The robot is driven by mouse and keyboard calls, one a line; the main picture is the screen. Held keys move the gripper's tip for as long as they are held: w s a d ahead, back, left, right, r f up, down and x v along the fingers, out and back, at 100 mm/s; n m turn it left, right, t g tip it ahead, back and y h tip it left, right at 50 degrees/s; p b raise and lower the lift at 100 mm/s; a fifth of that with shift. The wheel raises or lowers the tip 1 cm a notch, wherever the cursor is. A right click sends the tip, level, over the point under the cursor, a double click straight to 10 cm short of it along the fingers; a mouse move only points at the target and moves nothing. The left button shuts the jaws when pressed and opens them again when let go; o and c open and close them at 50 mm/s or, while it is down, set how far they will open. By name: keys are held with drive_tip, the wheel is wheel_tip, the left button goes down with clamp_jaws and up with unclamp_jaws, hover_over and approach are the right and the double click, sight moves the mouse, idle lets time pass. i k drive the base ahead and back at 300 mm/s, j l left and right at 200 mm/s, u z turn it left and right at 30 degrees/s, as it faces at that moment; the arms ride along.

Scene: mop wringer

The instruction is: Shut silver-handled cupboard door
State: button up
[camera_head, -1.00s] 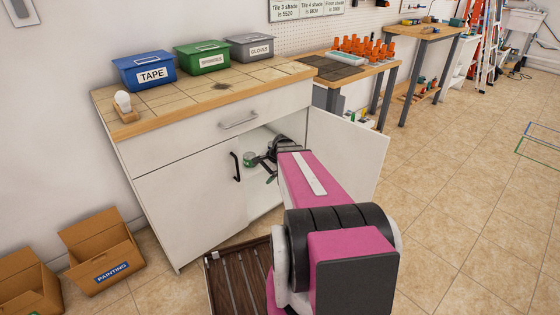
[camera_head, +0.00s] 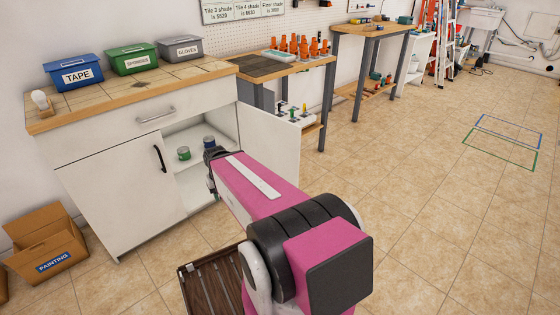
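The open cupboard door (camera_head: 272,138) is white and stands swung out at the right of the cupboard, its inner face towards me. No handle shows on that face, and its outer face is hidden. The closed left door (camera_head: 115,190) has a black handle (camera_head: 160,158). The drawer above has a silver handle (camera_head: 156,115). My gripper (camera_head: 212,154) is in front of the cupboard opening, left of the open door. My pink arm hides most of it, so its fingers cannot be made out. The arm also covers the lower part of the door.
Inside the cupboard a green can (camera_head: 183,153) and a blue can (camera_head: 209,142) stand on a shelf. A cardboard box (camera_head: 45,243) is on the floor at the left. A workbench (camera_head: 290,66) stands behind the door. The tiled floor (camera_head: 410,190) at the right is clear.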

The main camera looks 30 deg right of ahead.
sight(274, 142)
drive_tip(key=l+u, duration=0.1)
drive_tip(key=l, duration=0.3)
drive_tip(key=k+l+u, duration=0.15)
drive_tip(key=l, duration=0.25)
drive_tip(key=l+u, duration=0.1)
drive_tip(key=l, duration=0.25)
drive_tip(key=k+l+u, duration=0.15)
drive_tip(key=l, duration=0.25)
drive_tip(key=k+l+u, duration=0.1)
drive_tip(key=l, duration=0.25)
drive_tip(key=k+l+u, duration=0.1)
drive_tip(key=l, duration=0.25)
drive_tip(key=k+l+u, duration=0.15)
drive_tip(key=l+u, duration=0.3)
drive_tip(key=l, duration=0.8)
drive_tip(key=k+l+u, duration=0.1)
drive_tip(key=l+u, duration=0.2)
drive_tip(key=l, duration=0.8)
